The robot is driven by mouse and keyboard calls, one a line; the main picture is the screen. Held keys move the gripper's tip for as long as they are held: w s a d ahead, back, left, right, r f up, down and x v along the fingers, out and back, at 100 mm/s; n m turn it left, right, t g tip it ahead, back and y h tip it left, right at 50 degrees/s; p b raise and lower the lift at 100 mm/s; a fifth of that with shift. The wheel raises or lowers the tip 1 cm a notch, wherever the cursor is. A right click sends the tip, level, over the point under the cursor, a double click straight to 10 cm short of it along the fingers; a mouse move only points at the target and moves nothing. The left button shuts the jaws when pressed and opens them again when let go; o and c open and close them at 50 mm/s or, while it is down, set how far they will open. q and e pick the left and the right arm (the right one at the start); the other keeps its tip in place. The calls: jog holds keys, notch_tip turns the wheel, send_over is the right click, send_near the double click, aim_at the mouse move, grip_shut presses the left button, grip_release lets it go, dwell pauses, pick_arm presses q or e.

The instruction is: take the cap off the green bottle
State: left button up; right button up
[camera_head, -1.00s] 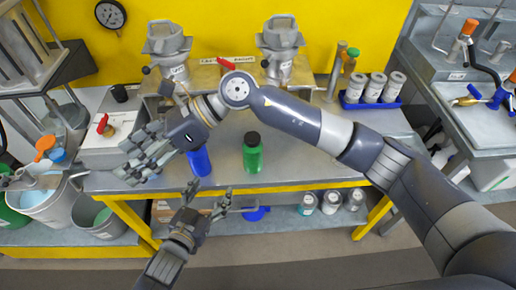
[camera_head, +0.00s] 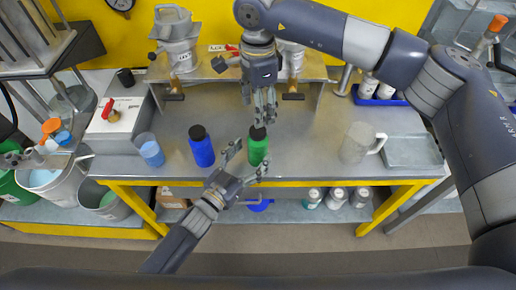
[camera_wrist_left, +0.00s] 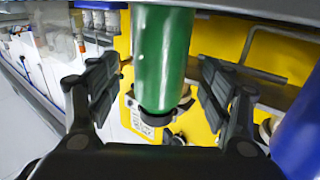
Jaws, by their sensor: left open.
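The green bottle (camera_head: 257,150) with its black cap (camera_head: 257,133) stands upright near the front edge of the steel table (camera_head: 310,165). My left gripper (camera_head: 248,160) is open and reaches it from the front left. In the left wrist view the green bottle (camera_wrist_left: 162,60) is between the two spread fingers, with no clear contact; its dark cap (camera_wrist_left: 155,117) shows at the lower end. My right gripper (camera_head: 265,118) points down from above, its fingertips at or just over the cap. Whether it is shut or touches the cap, I cannot tell.
A blue bottle (camera_head: 202,150) stands just left of the green one, close to my left gripper. A blue-filled beaker (camera_head: 150,150) is further left. A clear mug (camera_head: 357,145) and a metal tray (camera_head: 412,152) are on the right. Metal-topped stands line the back.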

pick_arm(q)
jog(key=shift+x, duration=2)
jog(key=shift+c, duration=0.6)
